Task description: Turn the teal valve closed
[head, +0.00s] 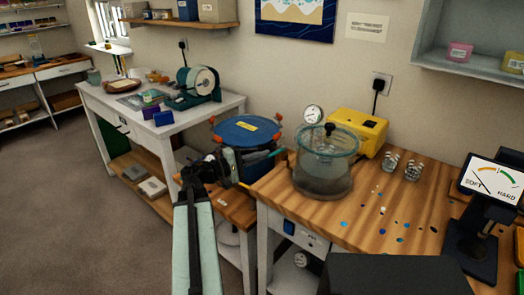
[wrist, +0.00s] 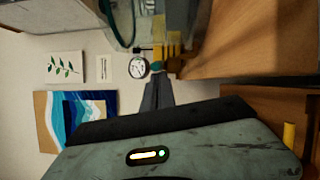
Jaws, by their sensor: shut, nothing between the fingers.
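The teal valve (head: 278,153) shows as a small teal piece at the left side of the clear vacuum chamber (head: 322,178). In the wrist view a small teal part (wrist: 157,66) sits beside brass fittings (wrist: 174,64), right at my fingertips. My gripper (wrist: 157,82) is shut and empty, its dark fingers pointing at the teal part. Whether they touch it I cannot tell. In the head view my gripper (head: 236,162) is left of the chamber, partly hidden by my wrist. The valve's handle angle is not clear.
A round pressure gauge (head: 314,114) stands behind the chamber, beside a yellow pump (head: 358,130). Two glass cups (head: 412,170) and loose coloured bits lie on the wooden bench (head: 300,212). A blue-lidded drum (head: 245,131) stands behind my gripper. The floor at left is clear.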

